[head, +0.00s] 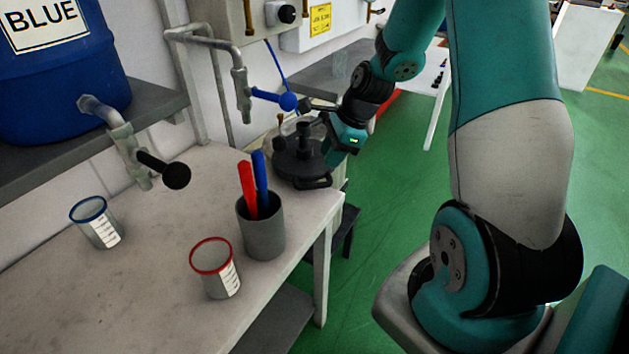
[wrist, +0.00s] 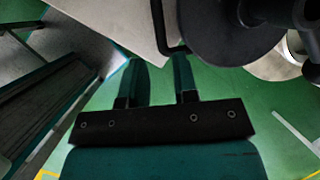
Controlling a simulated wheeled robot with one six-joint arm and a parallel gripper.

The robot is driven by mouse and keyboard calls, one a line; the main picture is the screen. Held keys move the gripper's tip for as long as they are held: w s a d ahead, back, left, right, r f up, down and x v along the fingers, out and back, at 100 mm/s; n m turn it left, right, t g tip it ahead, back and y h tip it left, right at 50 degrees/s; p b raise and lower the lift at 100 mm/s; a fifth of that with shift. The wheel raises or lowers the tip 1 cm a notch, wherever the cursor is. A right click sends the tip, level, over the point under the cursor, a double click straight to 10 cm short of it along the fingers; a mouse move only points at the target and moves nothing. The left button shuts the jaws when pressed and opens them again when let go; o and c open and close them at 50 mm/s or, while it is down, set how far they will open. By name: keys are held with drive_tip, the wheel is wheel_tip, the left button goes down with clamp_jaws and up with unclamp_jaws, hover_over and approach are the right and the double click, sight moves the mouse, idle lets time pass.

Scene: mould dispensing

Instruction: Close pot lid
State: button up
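The pot lid (head: 296,164) is a dark round disc at the end of the bench in the head view. In the wrist view the lid (wrist: 225,35) fills the upper right, with a thin bent black handle (wrist: 159,25) on its near side. The pale pot (head: 313,127) shows behind the lid, and part of its round opening (wrist: 283,62) shows beside the lid in the wrist view. My gripper (wrist: 159,62) is open, its two teal fingers apart. The right fingertip is close to the bend of the handle; I cannot tell whether they touch. In the head view the fingers are small.
A grey holder (head: 262,232) with red and blue sticks stands on the bench. A red-rimmed cup (head: 214,275) and a blue-rimmed cup (head: 98,225) are nearby. A blue-handled tap (head: 265,97) hangs near the pot. Green floor lies to the right.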

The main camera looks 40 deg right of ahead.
sight(314, 184)
drive_tip(key=x, duration=0.8)
drive_tip(key=shift+w+a+f+b, duration=0.15)
drive_tip(key=shift+a+f+b, duration=0.05)
drive_tip(key=shift+f+b, duration=0.15)
clamp_jaws()
